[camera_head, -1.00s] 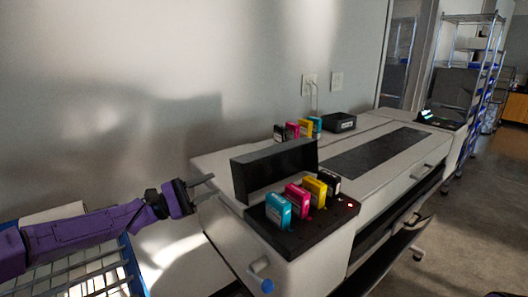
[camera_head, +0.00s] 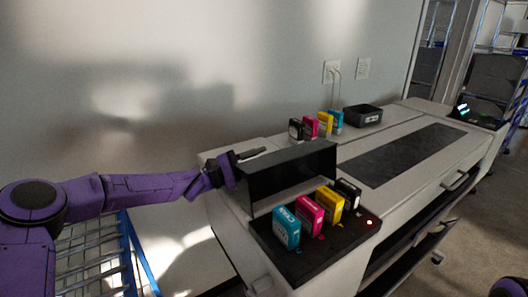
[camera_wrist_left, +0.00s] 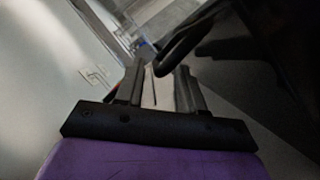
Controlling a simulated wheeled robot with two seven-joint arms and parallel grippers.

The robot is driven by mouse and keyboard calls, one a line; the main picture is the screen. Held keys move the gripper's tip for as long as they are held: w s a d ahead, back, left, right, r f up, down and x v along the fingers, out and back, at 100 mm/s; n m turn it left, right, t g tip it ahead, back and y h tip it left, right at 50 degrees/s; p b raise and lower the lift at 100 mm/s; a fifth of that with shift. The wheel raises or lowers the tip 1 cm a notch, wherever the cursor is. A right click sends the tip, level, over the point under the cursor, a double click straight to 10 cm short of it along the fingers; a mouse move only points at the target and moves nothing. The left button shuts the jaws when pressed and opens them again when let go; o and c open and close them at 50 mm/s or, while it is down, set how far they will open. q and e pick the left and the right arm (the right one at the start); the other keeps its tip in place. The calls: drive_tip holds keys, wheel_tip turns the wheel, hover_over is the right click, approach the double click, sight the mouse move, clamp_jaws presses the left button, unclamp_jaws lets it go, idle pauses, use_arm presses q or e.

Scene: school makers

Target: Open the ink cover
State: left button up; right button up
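The ink cover (camera_head: 292,174) is a black lid on the near left end of the large grey printer. It stands raised behind the bay (camera_head: 310,250), which holds cyan (camera_head: 287,228), magenta (camera_head: 309,213), yellow (camera_head: 329,205) and black (camera_head: 348,194) cartridges. My left gripper (camera_head: 252,154) is at the cover's left upper corner, its fingers reaching along the back side. I cannot tell whether it touches. In the left wrist view the fingers (camera_wrist_left: 157,88) are apart, with a narrow gap showing nothing clearly held.
More cartridges (camera_head: 316,126) and a black box (camera_head: 362,115) stand on the printer's back edge by the wall. A blue-edged wire rack (camera_head: 95,255) is below my left arm. A red light (camera_head: 369,222) glows on the bay. Floor is open at right.

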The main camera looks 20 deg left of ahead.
use_arm(q)
drive_tip(key=shift+w+d, duration=0.45)
drive_tip(key=shift+w, duration=0.3)
drive_tip(key=shift+s+a+r, duration=0.1)
drive_tip(key=shift+s+r, duration=0.1)
drive_tip(key=shift+s, duration=0.15)
drive_tip(key=shift+c, duration=0.3)
drive_tip(key=shift+w, duration=0.1)
clamp_jaws()
drive_tip(key=r+m+b, duration=0.1)
drive_tip(key=b, duration=0.1)
drive_tip(key=s+d+r+m+g+b, duration=0.1)
drive_tip(key=b, duration=0.1)
drive_tip(key=shift+d+m, duration=0.25)
drive_tip(key=shift+m, duration=0.05)
